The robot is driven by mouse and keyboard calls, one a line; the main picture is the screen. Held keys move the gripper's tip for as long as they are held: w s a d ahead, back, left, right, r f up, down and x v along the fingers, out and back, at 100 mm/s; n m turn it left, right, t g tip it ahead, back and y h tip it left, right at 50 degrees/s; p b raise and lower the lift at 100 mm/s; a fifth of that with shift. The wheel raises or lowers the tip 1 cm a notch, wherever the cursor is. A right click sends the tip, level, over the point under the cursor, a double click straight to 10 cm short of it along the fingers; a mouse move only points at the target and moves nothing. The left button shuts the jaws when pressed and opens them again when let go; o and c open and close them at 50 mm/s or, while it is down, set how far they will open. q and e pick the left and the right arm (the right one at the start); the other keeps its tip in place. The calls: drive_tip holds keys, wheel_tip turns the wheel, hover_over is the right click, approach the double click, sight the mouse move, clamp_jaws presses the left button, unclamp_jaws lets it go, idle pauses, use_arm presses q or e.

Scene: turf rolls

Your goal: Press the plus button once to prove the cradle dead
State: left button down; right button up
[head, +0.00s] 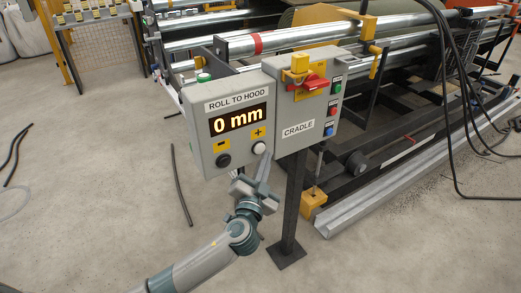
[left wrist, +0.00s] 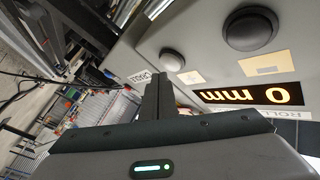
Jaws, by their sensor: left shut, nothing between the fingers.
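The grey ROLL TO HOOD box (head: 196,135) stands on a post and its display (head: 238,119) reads 0 mm. The pale round plus button (head: 259,148) sits under a yellow plus label (head: 258,133). It also shows in the left wrist view (left wrist: 171,59). A dark button (head: 223,160) sits under the minus label. My left gripper (head: 265,160) is shut and empty, its tips close to the plus button at its lower right. I cannot tell whether they touch it. The grey CRADLE box (head: 297,143) adjoins on the right. My right gripper is out of view.
The CRADLE box carries a red rotary switch (head: 311,84) with a yellow piece above it, and small green, red and blue buttons. The roller cradle (head: 215,45) stands behind. Black cables hang at right. The floor at left is mostly clear, with a dark rod (head: 181,190).

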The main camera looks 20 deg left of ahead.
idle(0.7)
use_arm(q)
drive_tip(key=shift+w+a, duration=0.25)
drive_tip(key=shift+a, duration=0.05)
idle(0.4)
drive_tip(key=shift+w+a+b, duration=0.3)
drive_tip(key=shift+a, duration=0.05)
idle(0.5)
drive_tip(key=shift+s+d, duration=0.1)
idle(0.3)
drive_tip(key=shift+s+d, duration=0.45)
drive_tip(key=shift+d, duration=0.1)
